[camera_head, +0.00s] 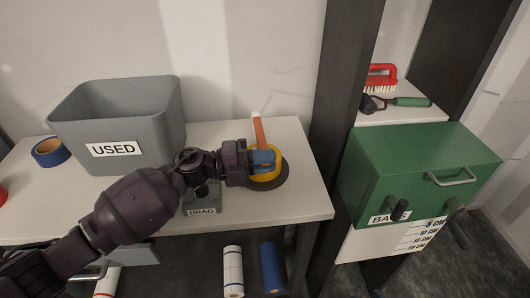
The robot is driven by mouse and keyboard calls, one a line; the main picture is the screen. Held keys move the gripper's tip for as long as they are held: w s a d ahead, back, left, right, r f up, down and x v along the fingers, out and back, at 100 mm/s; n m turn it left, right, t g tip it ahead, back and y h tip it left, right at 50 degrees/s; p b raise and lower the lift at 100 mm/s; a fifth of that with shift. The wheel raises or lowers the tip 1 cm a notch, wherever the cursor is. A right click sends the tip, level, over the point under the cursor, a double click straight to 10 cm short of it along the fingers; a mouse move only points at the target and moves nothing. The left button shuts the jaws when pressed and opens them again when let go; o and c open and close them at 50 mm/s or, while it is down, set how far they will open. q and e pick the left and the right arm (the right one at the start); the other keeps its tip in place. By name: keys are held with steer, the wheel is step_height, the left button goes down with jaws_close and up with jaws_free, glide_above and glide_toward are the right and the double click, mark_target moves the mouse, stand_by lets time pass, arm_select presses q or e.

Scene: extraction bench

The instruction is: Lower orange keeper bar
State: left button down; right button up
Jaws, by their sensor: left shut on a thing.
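The orange keeper bar (259,130) stands nearly upright, with a pale tip at its top. It rises above a yellow round part on a dark disc (270,183) near the right end of the white bench. My left gripper (263,160) reaches in from the left, with blue at its fingers, and is shut on the orange bar above the yellow part. The fingers hide the bar's lower part, so I cannot see how it joins the yellow part. A grey block labelled DRAG (202,211) is partly hidden under my left arm. My right gripper is not in view.
A grey USED bin (160,120) and a blue tape roll (50,152) stand on the bench's left. A dark post (337,110) rises just right of the bench. Beyond it are a green box (400,165) and a red brush (381,76). Rolls (233,270) stand below.

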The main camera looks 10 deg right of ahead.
arm_select(q)
steer(key=shift+f, duration=0.3)
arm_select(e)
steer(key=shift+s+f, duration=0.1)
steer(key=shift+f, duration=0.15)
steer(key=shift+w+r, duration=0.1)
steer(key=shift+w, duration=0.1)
arm_select(q)
steer(key=c, duration=1.2)
jaws_free()
steer(key=shift+o, duration=0.2)
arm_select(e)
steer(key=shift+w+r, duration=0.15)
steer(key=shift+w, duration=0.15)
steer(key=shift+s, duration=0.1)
arm_select(q)
steer(key=shift+a, duration=0.6)
steer(key=a, duration=0.9)
steer(key=shift+a+b, duration=0.35)
steer(key=shift+b, duration=0.05)
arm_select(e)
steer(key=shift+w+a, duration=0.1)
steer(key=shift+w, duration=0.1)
